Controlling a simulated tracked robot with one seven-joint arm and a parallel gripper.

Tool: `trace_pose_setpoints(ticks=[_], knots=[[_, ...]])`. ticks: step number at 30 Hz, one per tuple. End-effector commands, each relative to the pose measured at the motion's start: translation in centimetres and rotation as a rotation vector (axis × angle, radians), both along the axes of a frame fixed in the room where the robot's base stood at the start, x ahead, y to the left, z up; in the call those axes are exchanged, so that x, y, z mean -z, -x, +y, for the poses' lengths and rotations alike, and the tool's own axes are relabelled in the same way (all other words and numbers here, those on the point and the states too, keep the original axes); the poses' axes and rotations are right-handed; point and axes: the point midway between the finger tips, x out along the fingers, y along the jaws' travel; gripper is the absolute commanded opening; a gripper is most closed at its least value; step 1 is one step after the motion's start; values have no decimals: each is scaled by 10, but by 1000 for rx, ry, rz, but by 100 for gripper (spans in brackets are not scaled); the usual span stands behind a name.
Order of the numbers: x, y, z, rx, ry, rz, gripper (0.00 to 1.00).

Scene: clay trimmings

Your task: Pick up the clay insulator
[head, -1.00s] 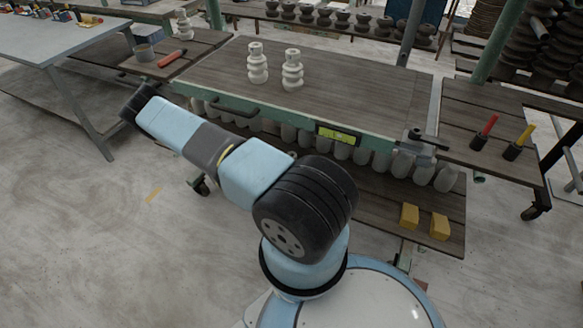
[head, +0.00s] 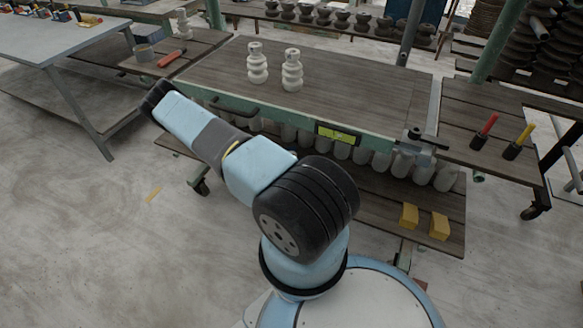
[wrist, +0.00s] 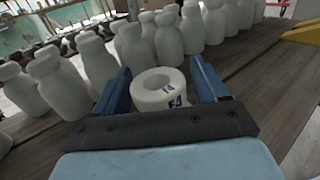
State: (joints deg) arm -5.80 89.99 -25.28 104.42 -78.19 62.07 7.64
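A pale clay insulator (wrist: 160,92) with a round hole in its top and blue markings on its side shows in the wrist view. It stands between the two blue fingers of my gripper (wrist: 162,80). The fingers look open, with a small gap visible at the left side of the insulator. Its lower part is hidden by the gripper body. In the head view my gripper is out of sight. Two ribbed pale insulators, one at the left (head: 257,65) and one at the right (head: 291,70), stand upright on the table top.
Several pale bottle-shaped pieces (wrist: 132,46) stand close around my gripper on the lower wooden shelf (wrist: 262,78). The table (head: 350,75) is above this shelf. Yellow blocks (head: 409,216) lie at the shelf's right end. A side board (head: 460,115) holds two handled tools.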

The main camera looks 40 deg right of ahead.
Motion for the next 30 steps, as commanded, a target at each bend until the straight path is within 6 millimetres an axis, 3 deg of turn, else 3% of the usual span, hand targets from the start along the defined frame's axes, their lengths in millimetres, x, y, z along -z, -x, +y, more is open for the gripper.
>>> trace_pose_setpoints(ticks=[2,22,30], knots=[[0,0,0,0,0,0,64],[0,0,-1,2,0,0,0],[0,1,-1,2,0,0,0]])
